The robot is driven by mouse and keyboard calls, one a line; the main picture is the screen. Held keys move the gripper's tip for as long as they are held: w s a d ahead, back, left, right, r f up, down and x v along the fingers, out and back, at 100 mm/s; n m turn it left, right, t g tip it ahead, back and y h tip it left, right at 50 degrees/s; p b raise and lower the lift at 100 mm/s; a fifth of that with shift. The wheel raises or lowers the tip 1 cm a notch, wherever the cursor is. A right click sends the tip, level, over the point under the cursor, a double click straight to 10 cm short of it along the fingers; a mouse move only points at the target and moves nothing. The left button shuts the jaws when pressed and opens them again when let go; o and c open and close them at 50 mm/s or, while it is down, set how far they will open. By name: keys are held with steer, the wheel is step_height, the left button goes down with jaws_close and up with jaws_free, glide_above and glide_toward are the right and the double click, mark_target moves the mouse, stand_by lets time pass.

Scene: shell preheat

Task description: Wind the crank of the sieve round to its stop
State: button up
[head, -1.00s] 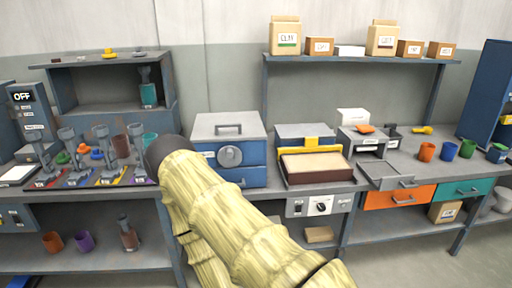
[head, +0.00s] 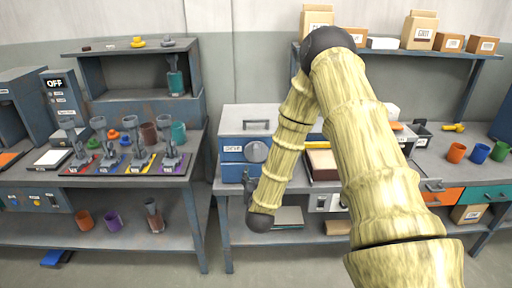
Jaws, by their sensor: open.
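A blue box with a grey top (head: 247,120) stands on the bench left of my arm. It has a round grey dial (head: 257,152) on its front and a handle on top. I cannot tell for sure whether this is the sieve, and no crank is plain to see. A brown-rimmed tray (head: 320,162) to its right is mostly hidden by my arm. My gripper (head: 248,174) shows small and dark in front of the box's lower front, apart from the dial as far as I can tell. It is open, with no thing seen in it.
Several grey clamp-like tools stand on coloured mats on the left bench (head: 110,181). Orange, blue and green cups stand at the right. A shelf with boxes (head: 383,56) is above. A floor gap separates the two benches.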

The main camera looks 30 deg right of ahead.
mark_target(256, 152)
steer(key=shift+m+h, duration=0.4)
steer(key=shift+h, duration=0.2)
steer(key=w+d+r+p, duration=0.1)
steer(key=w+d, duration=0.1)
steer(key=w, duration=0.1)
steer(key=w+d+r+p, duration=0.1)
steer(key=w+d, duration=0.2)
steer(key=w+d+r+p, duration=0.1)
steer(key=w+d, duration=0.1)
steer(key=w, duration=0.2)
steer(key=shift+d, duration=0.2)
steer(key=shift+f, duration=0.1)
steer(key=c, duration=1)
